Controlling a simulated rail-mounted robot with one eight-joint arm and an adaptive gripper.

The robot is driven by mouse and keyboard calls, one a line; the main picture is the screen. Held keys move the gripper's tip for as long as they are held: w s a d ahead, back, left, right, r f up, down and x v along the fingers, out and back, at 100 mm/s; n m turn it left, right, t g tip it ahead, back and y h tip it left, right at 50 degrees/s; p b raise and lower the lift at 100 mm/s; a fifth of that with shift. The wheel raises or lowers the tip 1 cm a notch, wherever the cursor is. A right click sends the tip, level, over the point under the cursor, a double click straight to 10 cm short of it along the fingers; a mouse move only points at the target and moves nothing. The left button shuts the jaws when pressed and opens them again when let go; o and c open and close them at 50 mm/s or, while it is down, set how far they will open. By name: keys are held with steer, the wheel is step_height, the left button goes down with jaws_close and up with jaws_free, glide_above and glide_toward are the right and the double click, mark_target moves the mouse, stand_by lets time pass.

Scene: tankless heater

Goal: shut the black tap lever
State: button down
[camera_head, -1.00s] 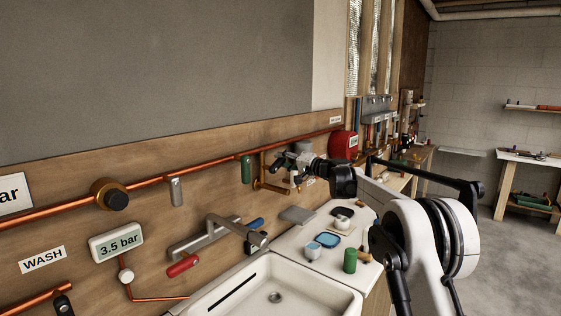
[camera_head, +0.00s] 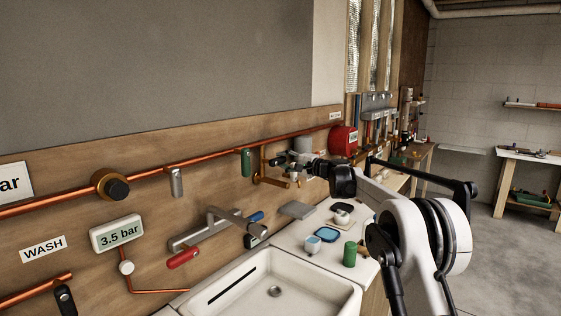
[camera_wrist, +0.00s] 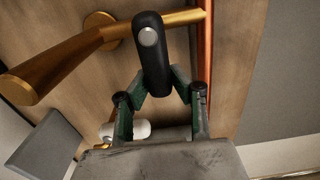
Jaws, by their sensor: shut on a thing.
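The black tap lever (camera_wrist: 151,45) fills the upper middle of the wrist view, with a round silver screw near its top. It sits at the brass tap pipe (camera_wrist: 75,60), which runs from a round flange to a wide spout end at left. My gripper (camera_wrist: 160,88) is shut on the lever's near end, with a dark green finger on each side. In the head view my gripper (camera_head: 297,168) is at the brass tap (camera_head: 265,178) below the copper rail. The lever is hard to make out there.
A green lever (camera_head: 246,162) hangs just left of the brass tap. A red cylinder (camera_head: 344,140) is on the wall to the right. Below are a grey block (camera_head: 297,210), a green cylinder (camera_head: 350,254), a blue-rimmed dish (camera_head: 327,234) and the white sink (camera_head: 235,293).

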steer(key=shift+f, duration=0.1)
steer(key=c, duration=1.5)
jaws_free()
steer(key=shift+s+d, duration=0.1)
steer(key=shift+d, duration=0.05)
steer(key=v, duration=1.1)
steer(key=shift+s+d, duration=0.2)
steer(key=shift+d, duration=0.15)
steer(key=shift+s, duration=0.1)
